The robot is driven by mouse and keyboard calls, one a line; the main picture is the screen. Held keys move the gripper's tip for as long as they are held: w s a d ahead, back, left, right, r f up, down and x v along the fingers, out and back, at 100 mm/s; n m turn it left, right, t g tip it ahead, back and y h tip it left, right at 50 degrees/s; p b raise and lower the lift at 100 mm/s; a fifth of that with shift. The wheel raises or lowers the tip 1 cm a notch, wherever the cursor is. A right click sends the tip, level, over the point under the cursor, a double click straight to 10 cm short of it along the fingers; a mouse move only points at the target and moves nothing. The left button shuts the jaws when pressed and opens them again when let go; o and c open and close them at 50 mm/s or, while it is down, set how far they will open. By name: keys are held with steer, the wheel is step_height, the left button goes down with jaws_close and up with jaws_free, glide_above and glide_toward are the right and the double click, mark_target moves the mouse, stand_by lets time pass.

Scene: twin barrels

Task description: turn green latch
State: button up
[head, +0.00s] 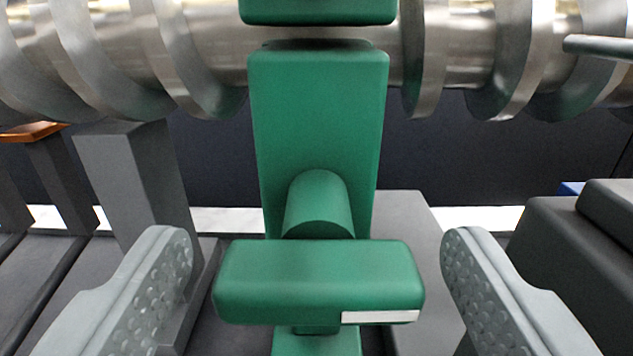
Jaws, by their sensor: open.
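The green latch (310,275) is in the middle of the head view. It is a wide, level bar with rounded edges and a white strip at its lower right. A green round stub joins it to a tall green post (318,130) behind. My gripper (318,262) is open, with one grey finger to the left of the bar and one to the right. There is a visible gap between the bar and each finger, and neither appears to touch it. The lower part of the latch's mount is partly hidden below the bar.
A metal barrel with spiral ridges (460,45) runs across the top behind the post. A thin grey rod (598,47) juts in at upper right. Grey supports stand at left (130,175), and a dark block (565,265) stands at right.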

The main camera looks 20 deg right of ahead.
steer(key=shift+x, duration=0.8)
steer(key=c, duration=1)
